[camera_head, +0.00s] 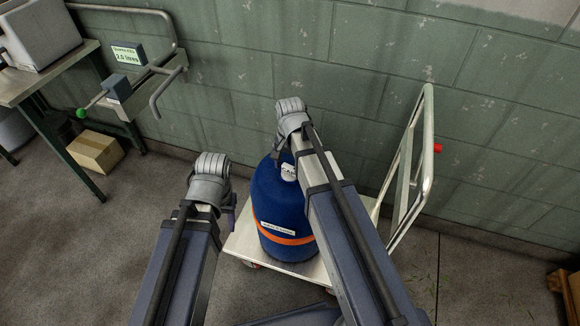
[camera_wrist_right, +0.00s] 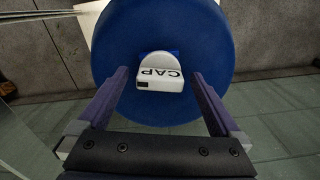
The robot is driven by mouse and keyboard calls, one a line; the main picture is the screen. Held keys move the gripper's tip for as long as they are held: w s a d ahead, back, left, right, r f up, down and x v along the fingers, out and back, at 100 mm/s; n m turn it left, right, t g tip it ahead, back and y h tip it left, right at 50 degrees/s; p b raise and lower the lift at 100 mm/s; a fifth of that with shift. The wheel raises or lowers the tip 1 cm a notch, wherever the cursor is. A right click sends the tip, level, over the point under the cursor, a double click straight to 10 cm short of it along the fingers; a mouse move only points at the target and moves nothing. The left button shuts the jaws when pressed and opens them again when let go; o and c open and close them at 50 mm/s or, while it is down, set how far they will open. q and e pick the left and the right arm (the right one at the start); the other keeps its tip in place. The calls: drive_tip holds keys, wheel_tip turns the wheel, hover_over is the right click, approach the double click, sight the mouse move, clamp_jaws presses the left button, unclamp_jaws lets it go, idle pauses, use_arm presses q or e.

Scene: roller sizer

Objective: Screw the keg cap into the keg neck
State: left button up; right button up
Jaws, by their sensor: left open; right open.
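The blue keg (camera_head: 272,205) with an orange band stands upright on a trolley. The white keg cap (camera_head: 289,172), lettered CAP, is at the top of the keg, partly hidden by my right arm. In the right wrist view the cap (camera_wrist_right: 160,72) lies over the middle of the keg's top (camera_wrist_right: 205,35), with a bit of blue around it. The neck is hidden, so I cannot tell how the cap sits. My right gripper (camera_wrist_right: 160,76) is open, its fingers apart on either side of the cap without visible contact. My left gripper (camera_head: 230,212) is open and empty, left of the keg.
The flat trolley (camera_head: 244,241) has an upright metal handle (camera_head: 404,175) on its right, by the wall. A wall bracket (camera_head: 140,90) with a green-knobbed lever is at upper left. A cardboard box (camera_head: 95,151) lies below the bench (camera_head: 40,78). A wooden pallet (camera_head: 566,292) is at lower right.

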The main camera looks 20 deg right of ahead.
drive_tip(key=shift+c, duration=0.2)
clamp_jaws()
drive_tip(key=m, duration=0.5)
drive_tip(key=shift+s+m, duration=0.1)
drive_tip(key=shift+m, duration=0.3)
idle(0.7)
idle(0.4)
drive_tip(key=shift+m, duration=0.5)
drive_tip(key=m, duration=0.4)
drive_tip(key=shift+s+m, duration=0.1)
drive_tip(key=shift+m, duration=0.2)
drive_tip(key=shift+m, duration=1.3)
